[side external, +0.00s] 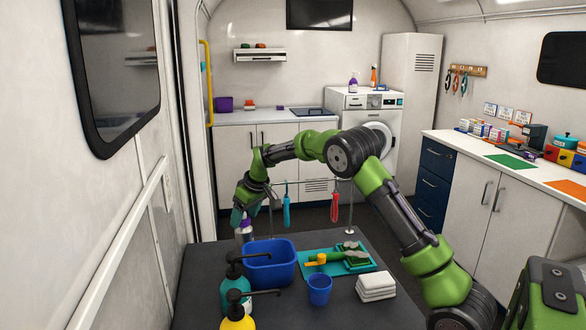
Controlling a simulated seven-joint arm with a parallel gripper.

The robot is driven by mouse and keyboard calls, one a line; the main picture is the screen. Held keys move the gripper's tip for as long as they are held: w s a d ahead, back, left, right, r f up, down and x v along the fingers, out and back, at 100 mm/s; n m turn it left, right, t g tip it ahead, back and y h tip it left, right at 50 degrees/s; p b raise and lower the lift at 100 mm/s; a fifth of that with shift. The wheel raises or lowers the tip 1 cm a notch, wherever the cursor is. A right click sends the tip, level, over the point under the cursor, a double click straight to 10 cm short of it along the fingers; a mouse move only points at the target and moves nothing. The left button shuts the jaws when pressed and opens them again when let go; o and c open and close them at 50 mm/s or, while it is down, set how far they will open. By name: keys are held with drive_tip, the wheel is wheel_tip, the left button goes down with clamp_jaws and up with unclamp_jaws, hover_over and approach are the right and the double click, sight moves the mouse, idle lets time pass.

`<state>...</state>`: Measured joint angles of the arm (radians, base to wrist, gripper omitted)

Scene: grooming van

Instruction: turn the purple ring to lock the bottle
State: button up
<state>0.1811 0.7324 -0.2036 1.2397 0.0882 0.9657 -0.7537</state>
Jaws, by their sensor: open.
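A small pale bottle (244,235) stands upright at the far left of the dark grooming table, behind the blue tub. A purple ring (246,223) shows at its top, small and partly covered by my gripper. My gripper (240,214) points down at the bottle's top, with its jaws open. One teal fingertip shows at the left of the ring. I cannot tell whether the fingers are around the ring or touch it.
A blue tub (270,266), teal pump bottle (236,292), yellow pump bottle (238,318), blue cup (319,290), folded white towels (376,284) and teal mat (311,271) with brushes crowd the table (200,262). Tools hang from a rail behind.

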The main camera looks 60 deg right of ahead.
drive_tip(key=shift+w+f, duration=0.1)
drive_tip(key=shift+f, duration=0.1)
drive_tip(key=c, duration=1.1)
